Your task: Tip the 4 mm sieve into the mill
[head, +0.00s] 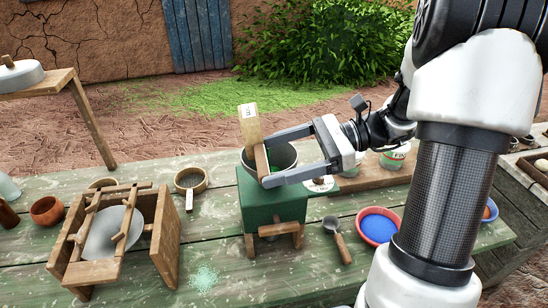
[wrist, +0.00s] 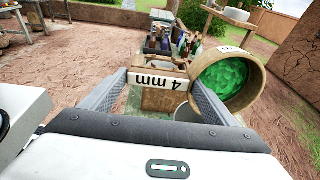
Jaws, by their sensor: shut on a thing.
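My gripper (head: 267,160) is shut on the wooden handle of the 4 mm sieve (head: 249,124). In the wrist view the handle, labelled "4 mm" (wrist: 160,82), lies between my fingers. The sieve's round wooden rim stands steeply tilted, seen nearly edge-on in the head view. In the wrist view, bright green material (wrist: 224,80) shows inside the sieve (wrist: 258,85). The mill is a green box (head: 273,205) with a dark round hopper on top. The sieve is over the hopper's left part. Some green shows at the hopper; I cannot tell how much lies in it.
A wooden frame with a grey disc (head: 112,235) stands left of the mill, near a small round sieve (head: 190,181). A scoop (head: 337,238) and a bowl of blue powder (head: 379,226) lie to the right. Pale green grains (head: 204,278) lie on the table in front.

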